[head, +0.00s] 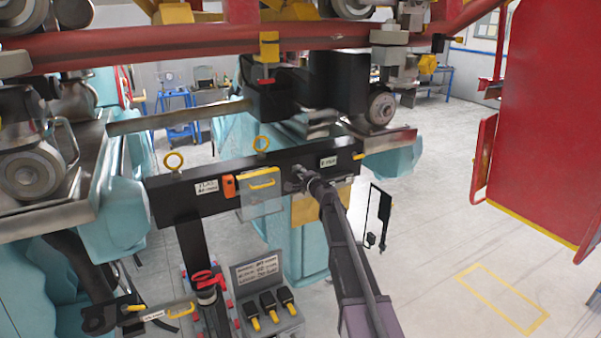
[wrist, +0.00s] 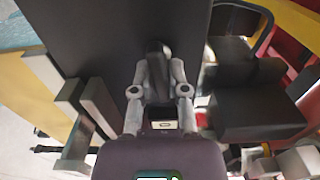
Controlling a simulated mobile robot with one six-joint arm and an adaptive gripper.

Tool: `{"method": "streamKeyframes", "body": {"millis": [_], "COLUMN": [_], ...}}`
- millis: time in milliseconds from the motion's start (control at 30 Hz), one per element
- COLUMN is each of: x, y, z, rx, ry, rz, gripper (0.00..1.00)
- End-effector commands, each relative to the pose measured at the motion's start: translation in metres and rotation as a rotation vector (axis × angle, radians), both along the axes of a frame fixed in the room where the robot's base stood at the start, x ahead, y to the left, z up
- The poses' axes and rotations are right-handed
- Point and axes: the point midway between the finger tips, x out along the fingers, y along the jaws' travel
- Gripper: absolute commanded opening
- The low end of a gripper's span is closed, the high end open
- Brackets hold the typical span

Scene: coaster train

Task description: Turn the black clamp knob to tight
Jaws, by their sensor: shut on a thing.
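The black clamp knob (wrist: 157,52) shows between the fingertips in the wrist view, against a broad dark face of the black beam (wrist: 95,35). My gripper (wrist: 158,70) is shut on the knob, with one grey finger on each side of it. In the head view my gripper (head: 298,177) reaches the front of the black beam (head: 225,192) near its right half. There the knob is too small and covered to make out. How far the knob is turned cannot be read.
A clear guard with a yellow handle (head: 262,184) and an orange padlock-like piece (head: 229,186) sit left of my gripper. A tray with black and yellow plugs (head: 268,305) stands below. Red rails (head: 200,50) cross above. A red panel (head: 545,120) stands at right; open floor lies before it.

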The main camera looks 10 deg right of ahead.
Motion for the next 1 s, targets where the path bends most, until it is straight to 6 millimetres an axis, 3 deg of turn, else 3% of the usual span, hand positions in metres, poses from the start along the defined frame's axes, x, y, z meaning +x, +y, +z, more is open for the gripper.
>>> {"method": "streamKeyframes", "body": {"millis": [967,1000], "x": [0.0009,0.0009], "y": [0.0,0.0], "z": [0.0003,0.0003], "rx": [0.002,0.002], "ry": [0.001,0.001], "rz": [-0.001,-0.001], "gripper": [0.0,0.23]}}
